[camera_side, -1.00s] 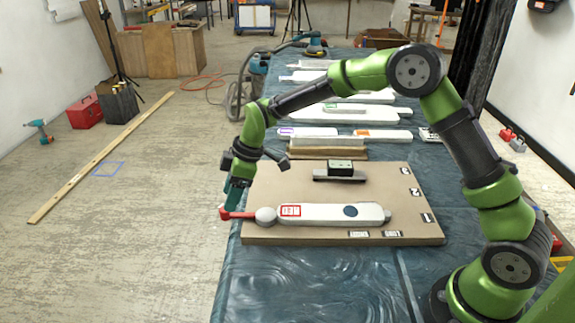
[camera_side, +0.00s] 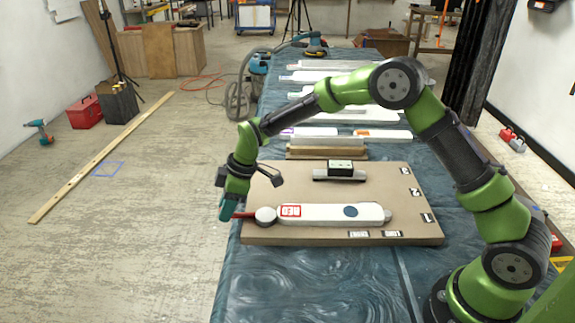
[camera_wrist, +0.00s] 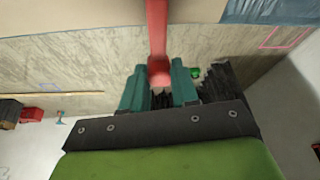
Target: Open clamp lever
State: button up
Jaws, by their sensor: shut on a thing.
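My gripper (camera_side: 225,208) is at the lever's outer end in the side view and hides that end. In the wrist view the red lever (camera_wrist: 157,38) runs down between the teal fingers of my gripper (camera_wrist: 159,82), with its rounded end between them. The gripper is shut on the lever.
A small dark block on a grey base (camera_side: 340,170) sits at the board's back. More white pieces (camera_side: 310,133) lie behind the board on the blue-covered table (camera_side: 300,285). Left of the table is open floor (camera_side: 150,240).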

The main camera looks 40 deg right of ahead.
grip_shut()
jog(key=d+m, duration=0.1)
jog(key=w+m+t, duration=0.1)
jog(key=m, duration=0.1)
jog(key=w+d+m+h, duration=0.1)
jog(key=m, duration=0.1)
jog(key=shift+d+t, duration=0.3)
jog(key=shift+d, duration=0.05)
jog(key=d+m, duration=0.1)
jog(key=m+h, duration=0.1)
jog(key=shift+w+d+m, duration=0.3)
jog(key=shift+d, duration=0.05)
jog(key=d+m+h, duration=0.1)
jog(key=d+m, duration=0.1)
jog(key=shift+m+t, duration=0.3)
jog(key=shift+m, duration=0.1)
jog(key=d+m, duration=0.1)
jog(key=d+m+h, duration=0.1)
jog(key=m, duration=0.1)
jog(key=shift+s+d+h, duration=0.15)
jog(key=shift+s+h, duration=0.05)
jog(key=shift+h, duration=0.1)
jog(key=shift+s+d+m+h, duration=0.35)
jog(key=shift+d+m, duration=0.25)
jog(key=shift+m, duration=0.45)
jog(key=shift+s+d+m+h, duration=0.3)
jog(key=shift+d+m, duration=0.25)
jog(key=shift+m, duration=0.5)
jog(key=o, duration=1)
grip_release()
